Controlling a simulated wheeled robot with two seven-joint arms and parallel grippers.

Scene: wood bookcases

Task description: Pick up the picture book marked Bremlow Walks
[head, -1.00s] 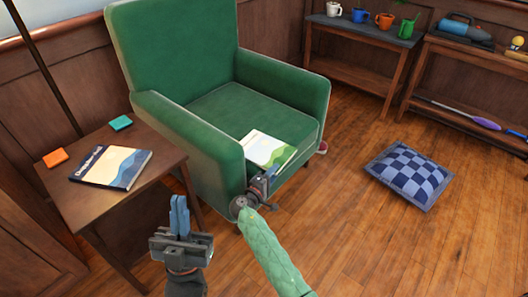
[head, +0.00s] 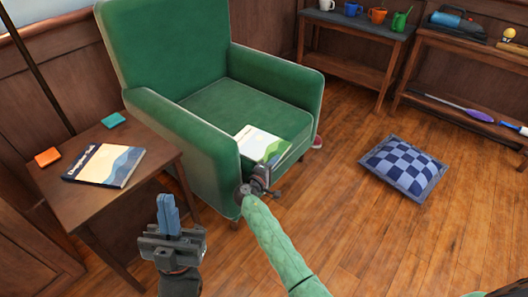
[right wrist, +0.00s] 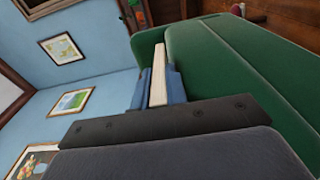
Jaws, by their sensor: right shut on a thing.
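A picture book (head: 262,145) with a white, green and blue cover lies at the front of the green armchair's seat (head: 240,105). Its title is too small to read. My right gripper (head: 260,176) is at the book's near edge, shut on it. In the right wrist view the book's pale page edge (right wrist: 158,75) stands between the two blue fingers. A second book (head: 104,165), cream and dark blue with a title I cannot read clearly, lies on the side table (head: 60,195). My left gripper (head: 168,213) is empty, its blue fingers together, in front of the armchair and side table.
An orange block (head: 47,157) and a teal block (head: 114,120) lie on the side table. A checked blue cushion (head: 403,167) lies on the floor at right. Shelves with mugs (head: 352,9) and tools stand behind. The floor between is clear.

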